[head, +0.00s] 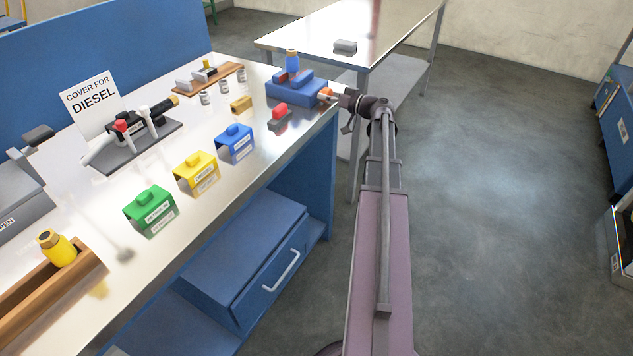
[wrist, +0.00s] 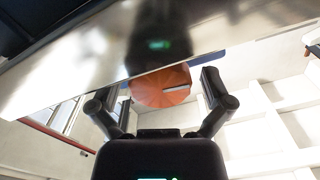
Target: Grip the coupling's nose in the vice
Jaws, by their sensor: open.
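The blue vice (head: 296,90) sits at the far right corner of the workbench. A blue coupling (head: 292,64) with a brass-brown top stands upright at its jaws. How tightly the jaws hold it cannot be told. An orange knob (head: 325,93) is on the vice's right side, by the bench edge. My gripper (head: 341,98) is open and just right of the knob. In the wrist view the round orange knob (wrist: 160,88) lies between the open fingers of my gripper (wrist: 158,95), with gaps at both sides. The coupling does not show in the wrist view.
Green (head: 150,211), yellow (head: 197,173) and blue (head: 235,143) covers stand along the bench's front. A small red-topped block (head: 280,117) stands before the vice. A yellow coupling (head: 56,248) is in a wooden tray. Another table (head: 350,25) stands behind; open floor is right.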

